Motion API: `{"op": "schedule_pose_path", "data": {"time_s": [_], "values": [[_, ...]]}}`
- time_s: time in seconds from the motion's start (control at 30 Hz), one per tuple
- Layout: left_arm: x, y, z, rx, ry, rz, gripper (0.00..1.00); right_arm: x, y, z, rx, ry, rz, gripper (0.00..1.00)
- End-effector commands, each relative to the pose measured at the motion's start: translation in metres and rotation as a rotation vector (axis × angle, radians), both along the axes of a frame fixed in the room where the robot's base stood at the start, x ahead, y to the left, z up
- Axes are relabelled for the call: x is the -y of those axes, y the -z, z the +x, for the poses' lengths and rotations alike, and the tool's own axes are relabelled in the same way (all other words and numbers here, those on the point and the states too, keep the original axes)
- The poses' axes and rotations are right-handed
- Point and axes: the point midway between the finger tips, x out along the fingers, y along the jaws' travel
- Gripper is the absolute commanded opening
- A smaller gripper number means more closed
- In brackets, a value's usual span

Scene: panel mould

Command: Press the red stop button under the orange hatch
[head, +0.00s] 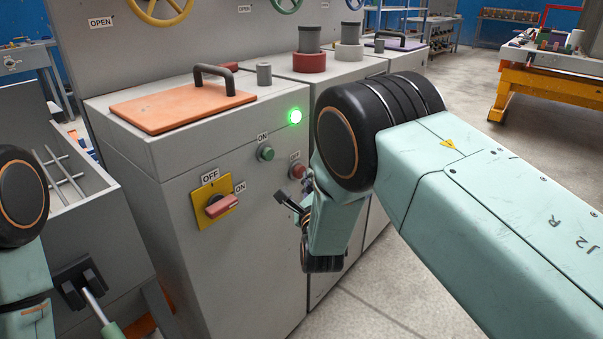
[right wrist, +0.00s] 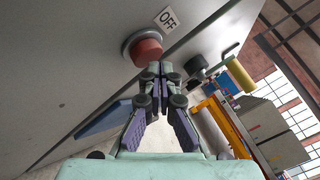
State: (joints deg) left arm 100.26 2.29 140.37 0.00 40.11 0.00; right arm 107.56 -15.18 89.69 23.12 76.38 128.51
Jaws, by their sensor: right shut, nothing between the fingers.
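The red button (head: 297,171) sits on the front of a grey cabinet, beneath an OFF label, below and right of the orange hatch (head: 165,112). The hatch lies flat on the cabinet top with its dark handle up. In the right wrist view the red button (right wrist: 146,50) is domed, in a grey collar. My right gripper (head: 307,184) is shut and empty in front of the cabinet, partly hidden by its own arm. Its fingertips (right wrist: 158,70) overlap the button's lower right edge in the wrist view; I cannot tell whether they touch. My left gripper is out of view.
A green ON button (head: 266,153), a lit green lamp (head: 295,116) and a red switch on a yellow plate (head: 215,201) share the cabinet front. A lever with a yellow handle (right wrist: 240,75) sticks out near my right gripper. Open floor lies right.

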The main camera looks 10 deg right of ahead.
Motion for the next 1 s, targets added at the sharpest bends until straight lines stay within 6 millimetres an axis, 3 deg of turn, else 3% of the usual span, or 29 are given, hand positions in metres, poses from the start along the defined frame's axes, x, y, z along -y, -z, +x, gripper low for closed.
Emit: {"op": "schedule_pose_path", "data": {"time_s": [1.0], "values": [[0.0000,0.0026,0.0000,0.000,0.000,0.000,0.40,-0.0061,-0.0004,0.0080,0.001,0.000,0.000,0.00]]}}
